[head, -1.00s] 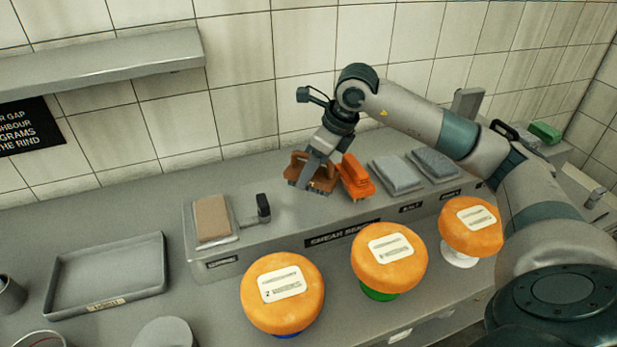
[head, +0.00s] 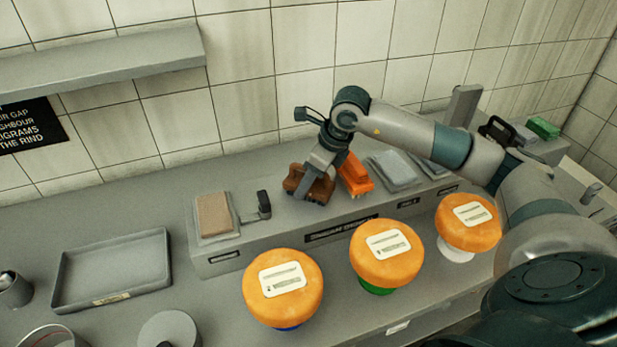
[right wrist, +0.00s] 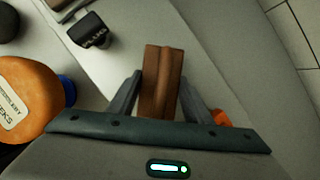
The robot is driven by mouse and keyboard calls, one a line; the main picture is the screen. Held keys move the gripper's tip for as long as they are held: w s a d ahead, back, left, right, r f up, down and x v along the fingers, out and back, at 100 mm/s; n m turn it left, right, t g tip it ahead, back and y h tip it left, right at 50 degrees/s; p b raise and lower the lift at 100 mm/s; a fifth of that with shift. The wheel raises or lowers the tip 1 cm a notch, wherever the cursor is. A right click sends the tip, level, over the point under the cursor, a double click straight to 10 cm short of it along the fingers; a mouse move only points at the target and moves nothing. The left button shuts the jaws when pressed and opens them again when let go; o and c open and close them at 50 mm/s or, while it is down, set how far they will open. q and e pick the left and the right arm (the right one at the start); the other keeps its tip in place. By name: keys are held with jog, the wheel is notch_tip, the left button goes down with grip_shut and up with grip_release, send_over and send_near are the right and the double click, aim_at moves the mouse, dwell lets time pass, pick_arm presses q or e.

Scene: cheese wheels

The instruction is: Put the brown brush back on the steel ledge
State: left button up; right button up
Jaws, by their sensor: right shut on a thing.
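The brown brush (head: 296,181) is in my right gripper (head: 318,174), over the steel ledge (head: 280,222), just left of the orange brush (head: 356,176). The brush is low, at or just above the ledge top; I cannot tell whether it touches. In the right wrist view the brown brush (right wrist: 162,70) sits between the two fingers of my right gripper (right wrist: 160,95), which are shut on it. The gripper partly covers the brush in the head view. My left gripper is not in view.
Three orange cheese wheels (head: 284,300) on coloured stands are in front of the ledge. A tan block on a pad (head: 214,214) and a dark-handled tool (head: 264,203) are at its left end, grey pads (head: 392,168) at its right. An empty tray (head: 112,270) lies left.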

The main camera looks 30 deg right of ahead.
jog(key=shift+f, duration=0.1)
jog(key=o, duration=0.9)
jog(key=shift+o, duration=0.2)
jog(key=shift+r, duration=0.25)
jog(key=b+v, duration=0.4)
jog(key=v, duration=0.6)
jog(key=shift+s+r, duration=0.15)
jog(key=shift+s+d+r, duration=0.15)
jog(key=shift+s+r, duration=0.1)
jog(key=shift+r, duration=0.4)
